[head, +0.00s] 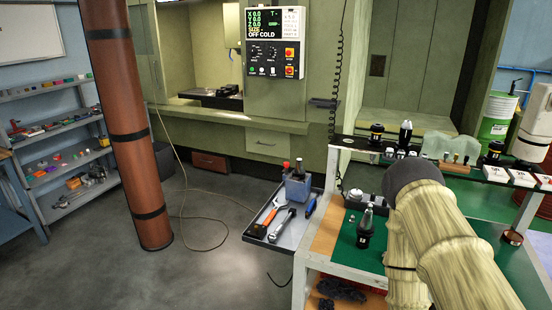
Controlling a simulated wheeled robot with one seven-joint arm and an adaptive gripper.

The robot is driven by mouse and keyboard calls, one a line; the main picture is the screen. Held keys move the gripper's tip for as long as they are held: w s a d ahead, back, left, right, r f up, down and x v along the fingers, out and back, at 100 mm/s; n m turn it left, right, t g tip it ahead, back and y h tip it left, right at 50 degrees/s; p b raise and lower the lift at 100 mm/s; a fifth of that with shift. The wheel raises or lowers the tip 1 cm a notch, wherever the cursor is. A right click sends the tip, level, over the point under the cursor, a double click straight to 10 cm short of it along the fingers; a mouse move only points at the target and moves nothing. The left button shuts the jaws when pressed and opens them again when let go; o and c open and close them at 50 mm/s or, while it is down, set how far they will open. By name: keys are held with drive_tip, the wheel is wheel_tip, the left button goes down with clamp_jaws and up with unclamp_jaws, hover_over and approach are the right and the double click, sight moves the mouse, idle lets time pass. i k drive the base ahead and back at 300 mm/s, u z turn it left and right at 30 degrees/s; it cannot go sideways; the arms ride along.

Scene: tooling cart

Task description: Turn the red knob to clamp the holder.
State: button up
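A tool holder (366,228) with a pointed grey top and a dark base stands upright on the green mat (338,262) of the cart. I cannot make out a red knob on the cart; my arm covers part of the cart top to the right of this holder. My arm, in a beige sleeve with a dark rounded joint, reaches across the lower right. My gripper is not in view. A dark fixture (353,195) lies behind the holder, too small to make out well.
A grey side tray (262,238) with wrenches and a bin of tools (297,186) juts out left of the cart. A raised shelf (347,142) carries more holders and white boxes (495,173). The machine's control panel (275,45) is behind. A brown column (128,130) stands left on open floor.

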sight(286, 164)
drive_tip(key=u, duration=0.35)
drive_tip(key=i, duration=1.15)
drive_tip(key=u, duration=1.5)
drive_tip(key=i, duration=1.85)
drive_tip(key=z, duration=2.6)
